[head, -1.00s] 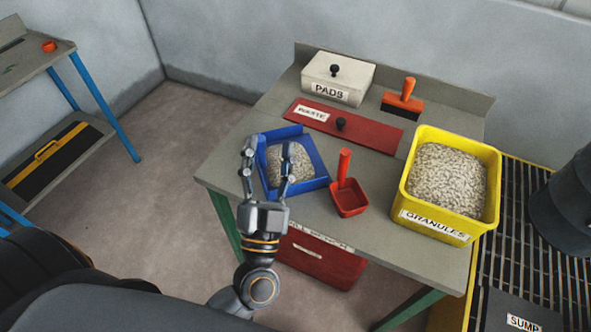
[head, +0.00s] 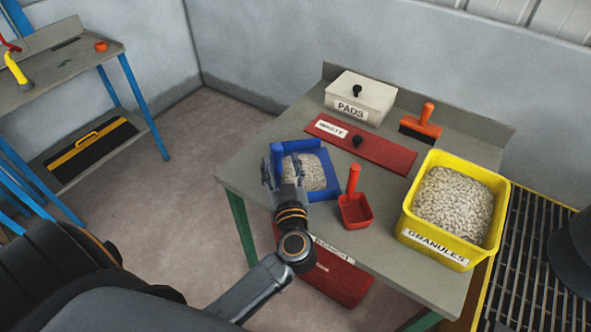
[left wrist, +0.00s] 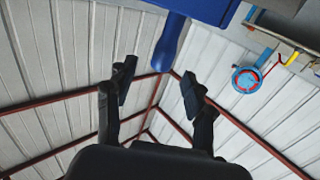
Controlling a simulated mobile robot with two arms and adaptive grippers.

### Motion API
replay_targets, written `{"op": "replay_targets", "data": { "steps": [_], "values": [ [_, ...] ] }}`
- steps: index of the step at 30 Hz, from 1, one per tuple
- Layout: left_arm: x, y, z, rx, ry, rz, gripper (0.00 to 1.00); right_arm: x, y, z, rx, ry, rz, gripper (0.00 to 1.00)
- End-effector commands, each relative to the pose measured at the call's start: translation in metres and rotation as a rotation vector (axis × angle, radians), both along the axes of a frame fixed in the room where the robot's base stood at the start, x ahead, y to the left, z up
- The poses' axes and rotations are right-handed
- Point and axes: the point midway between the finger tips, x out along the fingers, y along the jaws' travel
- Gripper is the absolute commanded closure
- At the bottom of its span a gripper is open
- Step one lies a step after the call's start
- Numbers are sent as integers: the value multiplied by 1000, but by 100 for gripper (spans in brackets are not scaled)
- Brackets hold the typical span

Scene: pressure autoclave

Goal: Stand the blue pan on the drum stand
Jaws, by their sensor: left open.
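The blue pan (head: 330,185) lies at the left of the grey table with a heap of pale granules (head: 305,172) in it. My left gripper (head: 282,168) is at the pan's near left side, fingers apart, hiding part of its edge. In the left wrist view, the pan (left wrist: 210,8) is at the top, its rounded blue handle (left wrist: 171,42) pointing down toward the gap between my open fingers (left wrist: 154,82). The handle appears just beyond the fingertips, not gripped. I cannot identify a drum stand. My right gripper is not in view.
A red scoop (head: 355,208) and yellow granules tub (head: 407,222) stand to the right. A red waste lid (head: 385,153), white pads box (head: 360,98) and orange-handled tool (head: 421,125) lie behind. A dark round object (head: 572,255) is at the right edge. Floor is clear left of the table.

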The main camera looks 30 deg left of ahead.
Motion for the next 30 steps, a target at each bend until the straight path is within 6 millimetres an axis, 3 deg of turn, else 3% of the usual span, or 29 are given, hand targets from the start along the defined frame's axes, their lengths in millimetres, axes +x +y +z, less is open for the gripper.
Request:
{"op": "replay_targets", "data": {
  "steps": [15, 23, 30],
  "values": [
    [41, 37, -4, 2, -1, -1, 47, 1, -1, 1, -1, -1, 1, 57],
    [43, 38, -4, 0, 0, -1, 47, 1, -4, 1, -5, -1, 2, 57],
    [42, 38, -4, 1, 1, -1, 96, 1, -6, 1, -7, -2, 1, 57]
  ]
}}
